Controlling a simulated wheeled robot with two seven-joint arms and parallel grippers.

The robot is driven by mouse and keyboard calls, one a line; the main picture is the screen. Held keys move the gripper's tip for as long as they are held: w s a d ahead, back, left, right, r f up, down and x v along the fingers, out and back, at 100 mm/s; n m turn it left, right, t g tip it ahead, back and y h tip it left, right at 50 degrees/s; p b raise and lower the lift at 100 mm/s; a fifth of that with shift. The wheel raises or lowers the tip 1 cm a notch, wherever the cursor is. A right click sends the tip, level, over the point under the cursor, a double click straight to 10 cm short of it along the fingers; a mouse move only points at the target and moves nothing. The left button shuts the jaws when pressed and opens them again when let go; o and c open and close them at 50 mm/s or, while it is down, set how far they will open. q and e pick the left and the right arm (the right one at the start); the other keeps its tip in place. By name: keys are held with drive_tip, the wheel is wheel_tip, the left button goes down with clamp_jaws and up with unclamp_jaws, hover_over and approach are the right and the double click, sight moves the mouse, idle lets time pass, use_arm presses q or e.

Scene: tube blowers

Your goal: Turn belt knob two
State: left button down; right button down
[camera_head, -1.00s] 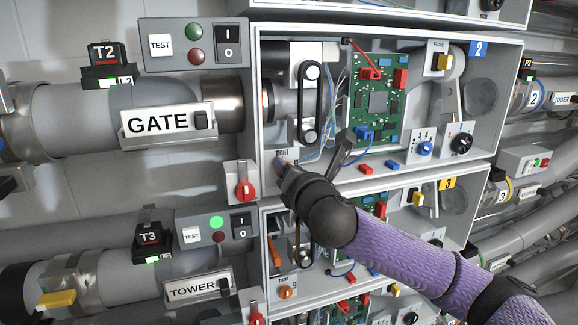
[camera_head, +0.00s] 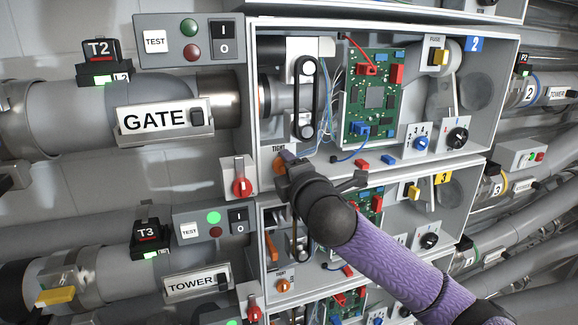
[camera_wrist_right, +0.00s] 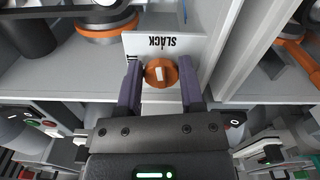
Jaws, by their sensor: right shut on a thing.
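Belt knob two is the orange knob (camera_head: 279,166) at the lower left of the open box with the blue 2 tag. A "TIGHT" label shows just above it. In the right wrist view the round orange knob (camera_wrist_right: 161,73) has a white mark and sits beside an upside-down "SLACK" label (camera_wrist_right: 163,42). My right gripper (camera_head: 287,163) reaches it from the lower right. In the right wrist view its two dark fingers (camera_wrist_right: 160,80) are shut on the knob's sides. The gripper hides part of the knob in the head view. My left gripper is not in view.
A black belt (camera_head: 305,97) runs over two pulleys above the knob. A green circuit board (camera_head: 372,92) is to its right. A red switch (camera_head: 241,180) stands just left of the box. The box tagged 3 (camera_head: 443,178), with another orange knob (camera_head: 282,285), is below.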

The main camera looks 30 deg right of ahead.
drive_tip(key=shift+f+m, duration=0.1)
drive_tip(key=shift+m, duration=0.8)
drive_tip(key=c, duration=0.5)
unclamp_jaws()
drive_tip(key=b+v, duration=0.3)
drive_tip(key=v, duration=0.7)
